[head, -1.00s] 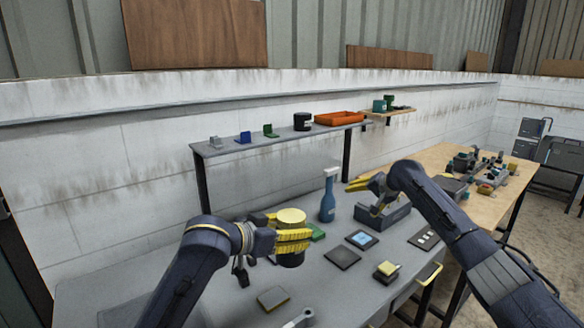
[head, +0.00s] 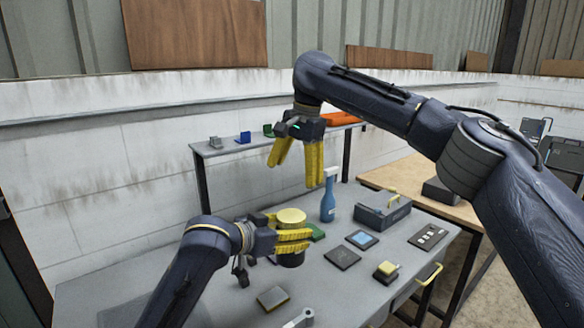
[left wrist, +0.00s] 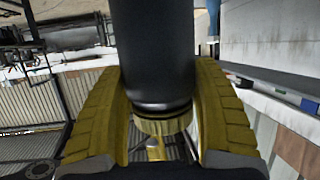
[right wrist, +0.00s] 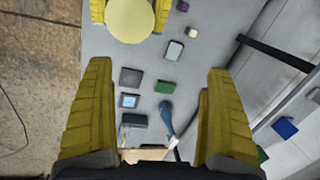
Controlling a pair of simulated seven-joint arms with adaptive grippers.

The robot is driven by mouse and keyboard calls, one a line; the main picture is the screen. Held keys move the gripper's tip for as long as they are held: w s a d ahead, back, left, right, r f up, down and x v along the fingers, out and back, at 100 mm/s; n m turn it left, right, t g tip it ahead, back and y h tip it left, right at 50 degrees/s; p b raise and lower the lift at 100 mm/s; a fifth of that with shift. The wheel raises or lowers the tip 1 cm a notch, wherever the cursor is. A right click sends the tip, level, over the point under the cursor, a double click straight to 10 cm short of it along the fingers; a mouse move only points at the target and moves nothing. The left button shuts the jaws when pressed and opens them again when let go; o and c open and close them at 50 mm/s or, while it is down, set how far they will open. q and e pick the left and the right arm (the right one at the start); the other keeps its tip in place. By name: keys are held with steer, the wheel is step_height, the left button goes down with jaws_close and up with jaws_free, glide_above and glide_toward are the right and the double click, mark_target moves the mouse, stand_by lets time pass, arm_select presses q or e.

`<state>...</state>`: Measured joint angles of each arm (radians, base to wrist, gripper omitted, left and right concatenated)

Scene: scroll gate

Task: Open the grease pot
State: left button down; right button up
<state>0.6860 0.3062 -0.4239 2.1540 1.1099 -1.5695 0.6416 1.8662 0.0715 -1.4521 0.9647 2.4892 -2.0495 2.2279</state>
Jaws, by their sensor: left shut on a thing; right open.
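The grease pot (head: 291,260) is a dark cylinder with a pale yellow lid (head: 291,216), upright at the bench. My left gripper (head: 294,240) is shut on the pot's body from the left. In the left wrist view the dark pot body (left wrist: 152,50) fills the space between the yellow fingers, with a yellow rim at one end. My right gripper (head: 300,178) is open and empty, above the pot with fingers pointing down. In the right wrist view the round lid (right wrist: 130,18) shows at the top, beyond the open fingers. The lid sits on the pot.
A blue spray bottle (head: 328,198) stands just behind and right of the pot. A grey toolbox (head: 383,212), a dark pad (head: 342,257) and a yellow-topped block (head: 387,269) are on the bench to the right. A raised shelf (head: 222,150) runs behind.

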step_height(320, 180, up, 3)
steer(key=h, duration=0.2)
glide_above(292, 214)
steer(key=m, duration=0.1)
steer(key=shift+g, duration=0.3)
step_height(292, 214, down, 12)
steer(key=shift+w+r, duration=0.1)
steer(key=shift+c, duration=0.2)
steer(key=c, duration=1.3)
steer(key=o, duration=1.2)
